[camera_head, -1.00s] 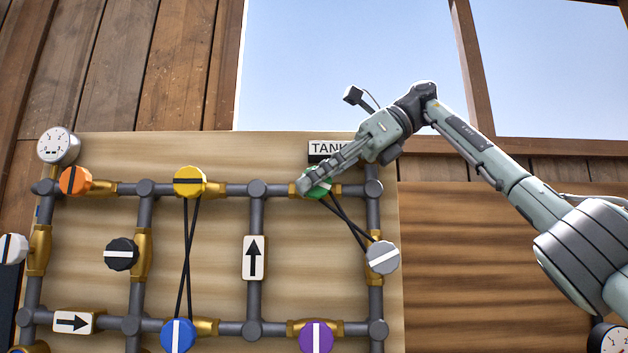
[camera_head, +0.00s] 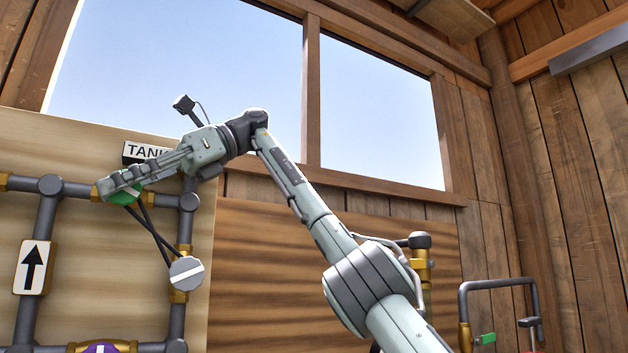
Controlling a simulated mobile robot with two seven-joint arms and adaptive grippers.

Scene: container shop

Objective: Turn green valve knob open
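The green valve knob (camera_head: 127,197) is on the pipe board at the left, just below the TANK label (camera_head: 148,152). Only part of its green body shows. My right gripper (camera_head: 108,188) lies across its front, with the fingers pointing left and covering most of its face, so the angle of its white stripe is hard to read. Seen from this side, the fingers overlap and their gap is hidden, so I cannot tell whether they grip the knob. My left gripper is not in view.
A grey knob (camera_head: 187,273) sits below, linked to the green knob by dark crossed bands (camera_head: 155,230). A purple knob (camera_head: 102,348) shows at the bottom edge. An arrow plate (camera_head: 34,267) is at the left. More pipework (camera_head: 500,284) stands at lower right.

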